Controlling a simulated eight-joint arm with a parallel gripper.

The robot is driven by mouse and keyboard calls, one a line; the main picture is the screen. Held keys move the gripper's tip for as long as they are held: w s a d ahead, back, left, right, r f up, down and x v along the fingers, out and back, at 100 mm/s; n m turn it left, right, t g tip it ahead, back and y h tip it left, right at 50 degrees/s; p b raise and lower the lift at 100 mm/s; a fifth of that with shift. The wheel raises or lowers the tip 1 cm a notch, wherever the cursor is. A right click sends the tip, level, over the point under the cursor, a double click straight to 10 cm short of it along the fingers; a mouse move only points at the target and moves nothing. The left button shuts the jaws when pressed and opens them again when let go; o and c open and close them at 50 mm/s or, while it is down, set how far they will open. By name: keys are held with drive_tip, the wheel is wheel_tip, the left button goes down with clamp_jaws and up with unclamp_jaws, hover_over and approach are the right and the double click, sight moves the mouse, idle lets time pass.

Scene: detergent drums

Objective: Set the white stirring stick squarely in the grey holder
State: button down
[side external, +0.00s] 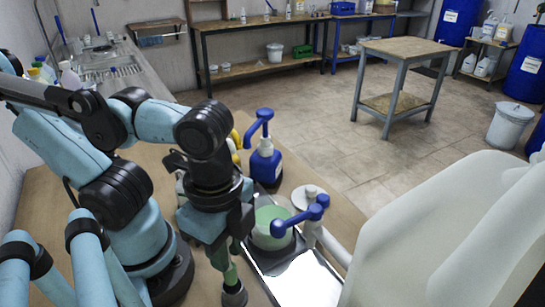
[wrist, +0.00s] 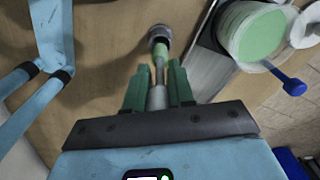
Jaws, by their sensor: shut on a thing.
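My gripper (wrist: 160,72) is shut on the pale stirring stick (wrist: 157,97), which lies between its two green fingers in the wrist view. Beyond the fingertips is a short green section in line with the stick, reaching the grey holder (wrist: 160,33). In the side view my gripper (side external: 229,262) points down just above the grey holder (side external: 234,295) near the bottom edge. The fingers hide most of the stick there. I cannot tell whether the stick's end is inside the holder or only above it.
A tub of green liquid (side external: 268,240) stands right of my gripper by a shiny metal tray (side external: 308,285). A blue pump bottle (side external: 265,165) stands behind it. A large white container (side external: 450,240) fills the right foreground. Bare brown table lies left of the holder.

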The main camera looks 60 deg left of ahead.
drive_tip(key=shift+f, duration=0.8)
idle(0.9)
drive_tip(key=shift+f, duration=1.65)
drive_tip(key=shift+c, duration=2.4)
unclamp_jaws()
drive_tip(key=shift+r, duration=3.75)
